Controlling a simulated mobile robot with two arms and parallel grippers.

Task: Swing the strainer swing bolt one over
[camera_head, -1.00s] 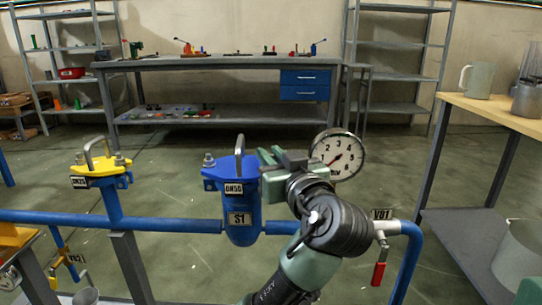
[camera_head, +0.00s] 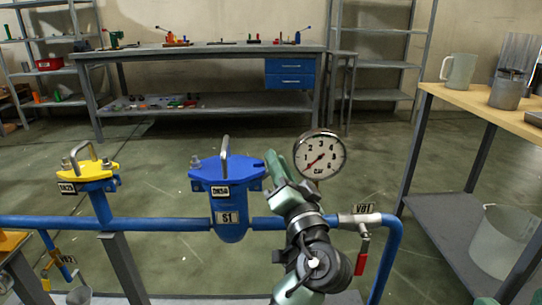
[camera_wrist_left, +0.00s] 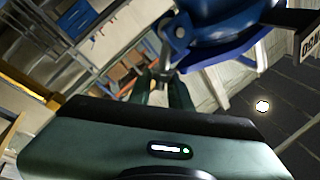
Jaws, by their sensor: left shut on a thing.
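The blue strainer S1 (camera_head: 230,225) stands upright in the blue pipe, with a blue flanged lid (camera_head: 228,170) and a grey handle on top. A swing bolt with a nut (camera_head: 196,161) stands at the lid's left lug. The right lug (camera_head: 262,166) shows no upright bolt. My left gripper (camera_head: 279,172) is just right of this lug, tilted. In the left wrist view the gripper (camera_wrist_left: 166,88) is shut on the strainer swing bolt (camera_wrist_left: 163,66), which reaches out from a pivot (camera_wrist_left: 178,31) on the blue body. The bolt is hidden in the head view.
A pressure gauge (camera_head: 319,157) stands close behind my left gripper. Valve V01 (camera_head: 360,218) with a red handle is to the right. A yellow-lidded strainer (camera_head: 88,173) stands left. A wooden-topped table (camera_head: 485,110) is at the right. The floor behind the pipe is clear.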

